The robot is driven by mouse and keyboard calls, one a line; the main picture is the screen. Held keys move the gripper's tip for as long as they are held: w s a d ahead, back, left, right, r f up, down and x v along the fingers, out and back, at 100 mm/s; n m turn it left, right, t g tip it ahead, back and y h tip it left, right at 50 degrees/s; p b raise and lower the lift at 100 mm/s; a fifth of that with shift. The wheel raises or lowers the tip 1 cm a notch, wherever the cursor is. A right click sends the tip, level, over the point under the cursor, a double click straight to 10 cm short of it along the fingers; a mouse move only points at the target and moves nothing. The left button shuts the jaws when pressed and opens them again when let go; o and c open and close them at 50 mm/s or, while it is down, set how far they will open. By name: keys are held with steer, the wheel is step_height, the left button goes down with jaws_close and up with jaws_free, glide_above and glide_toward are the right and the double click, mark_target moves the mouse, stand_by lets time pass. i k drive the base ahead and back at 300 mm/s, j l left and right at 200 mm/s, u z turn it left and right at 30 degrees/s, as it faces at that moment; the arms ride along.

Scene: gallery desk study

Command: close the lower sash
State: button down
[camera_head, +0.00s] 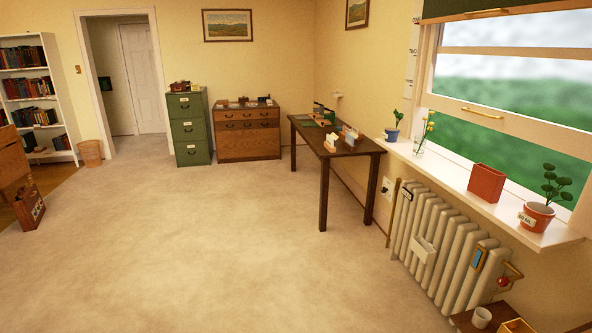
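The window is in the right of the head view. Its lower sash is raised: the white bottom rail (545,127) hangs well above the white sill (440,172), with an open gap and green outdoors between them. A brass handle (482,112) is on that rail. Another white rail crosses higher up, and a dark green blind (455,9) covers the top. On the sill stand a blue pot with a plant (392,135), a glass vase with yellow flowers (419,146), a red-brown box (486,183) and a labelled terracotta pot (537,216). My gripper is not in view.
A white radiator (432,240) stands under the sill, with a small wooden table (465,321) in front at the bottom right. A dark desk (335,145) stands left of the window. The carpet (220,240) in the middle is clear.

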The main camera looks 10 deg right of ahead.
mark_target(576, 143)
steer(key=i+z, duration=0.1)
steer(key=i, duration=0.45)
steer(key=i+j+z, duration=0.1)
steer(key=i, duration=0.5)
steer(key=i+j+z, duration=0.1)
steer(key=i, duration=0.45)
